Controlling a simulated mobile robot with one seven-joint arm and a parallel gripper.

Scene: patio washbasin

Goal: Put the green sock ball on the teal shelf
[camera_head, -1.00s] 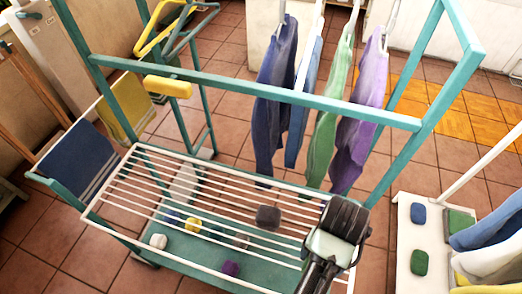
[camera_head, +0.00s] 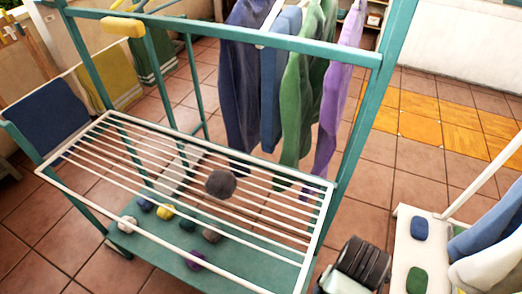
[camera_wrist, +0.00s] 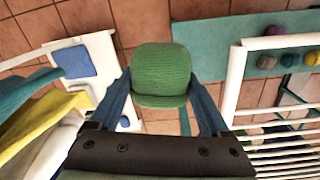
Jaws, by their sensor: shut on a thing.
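My gripper (camera_wrist: 160,98) is shut on a green sock ball (camera_wrist: 160,66), held between its two blue fingers in the wrist view. In the head view my gripper (camera_head: 362,262) is at the lower right, just right of the drying rack's front right corner, and hides the held ball. The teal shelf (camera_head: 245,272) lies low under the rack's white bars. The shelf also shows in the wrist view (camera_wrist: 208,50), beyond the held ball.
Clothes hang behind the rack from above. Teal posts frame the rack.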

